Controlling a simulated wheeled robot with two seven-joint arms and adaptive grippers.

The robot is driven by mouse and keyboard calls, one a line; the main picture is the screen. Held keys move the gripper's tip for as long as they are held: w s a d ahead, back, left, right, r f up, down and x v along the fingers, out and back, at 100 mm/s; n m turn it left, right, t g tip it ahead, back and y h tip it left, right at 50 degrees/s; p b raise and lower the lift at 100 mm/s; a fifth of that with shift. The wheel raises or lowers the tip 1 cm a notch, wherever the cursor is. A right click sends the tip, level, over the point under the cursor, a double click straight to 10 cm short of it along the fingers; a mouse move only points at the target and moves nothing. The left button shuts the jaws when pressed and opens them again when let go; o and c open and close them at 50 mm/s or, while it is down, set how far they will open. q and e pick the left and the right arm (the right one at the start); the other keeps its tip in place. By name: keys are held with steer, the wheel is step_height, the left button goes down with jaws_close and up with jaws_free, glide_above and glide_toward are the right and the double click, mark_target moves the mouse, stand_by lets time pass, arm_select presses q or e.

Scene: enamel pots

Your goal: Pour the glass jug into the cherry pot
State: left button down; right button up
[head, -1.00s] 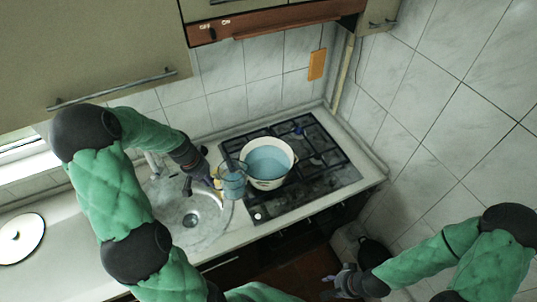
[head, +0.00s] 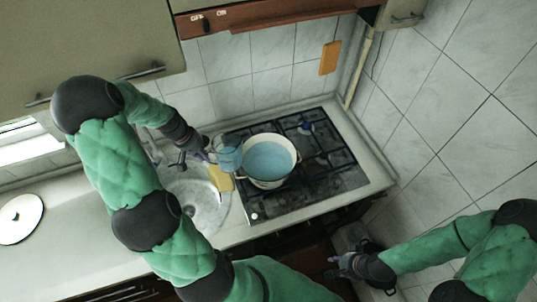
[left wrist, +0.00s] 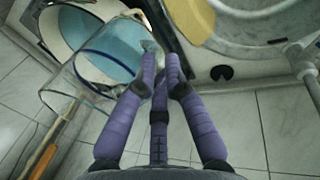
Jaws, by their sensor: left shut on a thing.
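The cream enamel pot (head: 264,184) stands on the left part of the hob, with a light blue inside. I cannot tell whether that is liquid or lining. My left gripper (head: 207,154) is shut on the glass jug (head: 229,153), holding it raised at the pot's left rim. In the left wrist view the clear, blue-tinted jug (left wrist: 102,62) lies beyond the purple fingers (left wrist: 161,70) and overlaps the pot (left wrist: 52,28). The jug's contents are hard to make out. My right gripper (head: 343,265) is low at the right, away from the counter; its fingers are too small to read.
A black gas hob (head: 325,170) surrounds the pot, with free grates to its right. The sink (head: 205,212) lies to the left, with a yellow item (head: 220,178) at its edge. A white round plate or lid (head: 20,218) sits at far left. Cabinets hang above.

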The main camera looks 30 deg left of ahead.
mark_target(213, 145)
arm_select(q)
steer(key=shift+w+r, duration=0.1)
steer(key=shift+r, duration=0.05)
steer(key=shift+w+d+r+g+y+p, duration=0.3)
steer(key=shift+w+r+g+y+p, duration=0.15)
steer(key=shift+p, duration=0.35)
steer(key=shift+d+b, duration=0.1)
steer(key=shift+b, duration=0.25)
steer(key=shift+w+d+g+y, duration=0.1)
steer(key=shift+w+g+y, duration=0.05)
steer(key=shift+g+y, duration=0.15)
steer(key=r, duration=0.1)
steer(key=w+d+r+g+y, duration=0.1)
steer(key=r, duration=0.1)
steer(key=shift+w+g, duration=0.2)
steer(key=shift+g, duration=0.05)
steer(key=shift+w+d+g+y, duration=0.35)
steer(key=shift+d+g+y, duration=0.05)
steer(key=shift+d+y, duration=0.05)
steer(key=shift+w+d+r+g+y+p, duration=0.35)
steer(key=shift+w+d+g+y+p, duration=0.1)
steer(key=shift+w+d+g, duration=0.25)
steer(key=shift+w+d+r+g+y+p, duration=0.2)
steer(key=shift+w+d+g+y+p, duration=0.2)
steer(key=shift+w+p, duration=0.2)
steer(key=shift+w+d+r+g+y+p, duration=0.2)
steer(key=shift+w+d+g+y+p, duration=0.1)
steer(key=shift+w+g+y+p, duration=0.3)
